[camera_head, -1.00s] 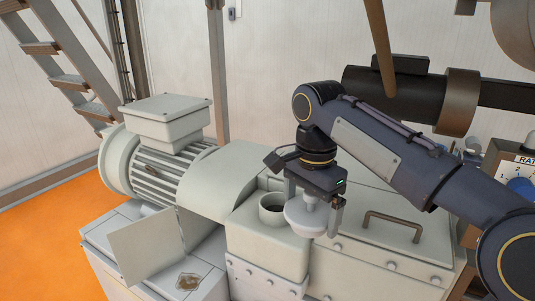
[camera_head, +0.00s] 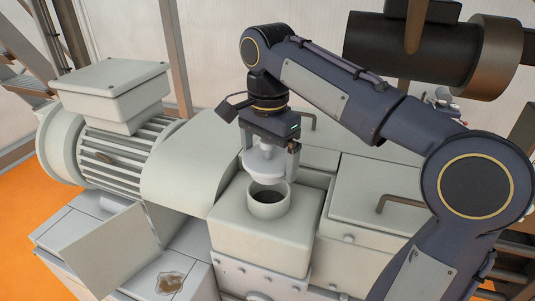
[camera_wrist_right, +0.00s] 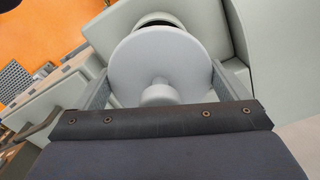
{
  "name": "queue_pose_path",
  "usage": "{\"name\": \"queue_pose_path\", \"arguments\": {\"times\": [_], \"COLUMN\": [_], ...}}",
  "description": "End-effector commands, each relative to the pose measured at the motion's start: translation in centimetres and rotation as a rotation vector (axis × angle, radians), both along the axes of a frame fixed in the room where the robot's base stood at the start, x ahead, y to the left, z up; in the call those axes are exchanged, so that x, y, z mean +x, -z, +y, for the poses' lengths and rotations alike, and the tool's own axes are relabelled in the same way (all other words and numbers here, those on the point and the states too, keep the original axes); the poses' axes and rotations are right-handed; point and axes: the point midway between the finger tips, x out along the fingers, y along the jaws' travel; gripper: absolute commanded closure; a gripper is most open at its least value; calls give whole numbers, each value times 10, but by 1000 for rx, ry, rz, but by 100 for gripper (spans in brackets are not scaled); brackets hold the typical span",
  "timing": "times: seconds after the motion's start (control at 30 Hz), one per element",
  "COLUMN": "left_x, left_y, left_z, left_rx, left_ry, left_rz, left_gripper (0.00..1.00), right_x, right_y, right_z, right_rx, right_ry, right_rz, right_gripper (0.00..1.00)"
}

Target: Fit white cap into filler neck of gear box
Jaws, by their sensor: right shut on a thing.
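The white cap (camera_head: 265,167) is a round disc with a knob on top. My right gripper (camera_head: 270,152) is shut on it and holds it above the gear box. The filler neck (camera_head: 268,203) is a short open ring with a dark inside, on the gear box (camera_head: 258,238). In the head view the cap is just above and behind the neck's opening, and part of the far rim is hidden by it. In the right wrist view the cap (camera_wrist_right: 160,63) fills the middle between the fingers, and a dark part of the neck (camera_wrist_right: 158,20) shows beyond its edge. My left gripper is not in view.
A finned motor (camera_head: 125,150) stands left of the gear box. An open flap (camera_head: 105,250) and a brown stain (camera_head: 170,283) are at the lower left. A cover with a handle (camera_head: 400,200) is to the right. A dark pipe (camera_head: 410,45) crosses above right.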

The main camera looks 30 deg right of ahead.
Motion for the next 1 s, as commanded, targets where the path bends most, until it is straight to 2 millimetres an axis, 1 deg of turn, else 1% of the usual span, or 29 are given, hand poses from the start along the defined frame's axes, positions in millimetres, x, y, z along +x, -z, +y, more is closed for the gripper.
{"name": "queue_pose_path", "arguments": {"times": [0.03,0.6,1.0], "left_x": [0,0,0], "left_y": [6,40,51], "left_z": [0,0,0], "left_rx": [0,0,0], "left_ry": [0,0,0], "left_rz": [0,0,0], "left_gripper": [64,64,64], "right_x": [0,0,0], "right_y": [6,39,60], "right_z": [0,0,0], "right_rx": [0,0,-1], "right_ry": [0,1,0], "right_rz": [0,0,-1], "right_gripper": [32,32,32]}}
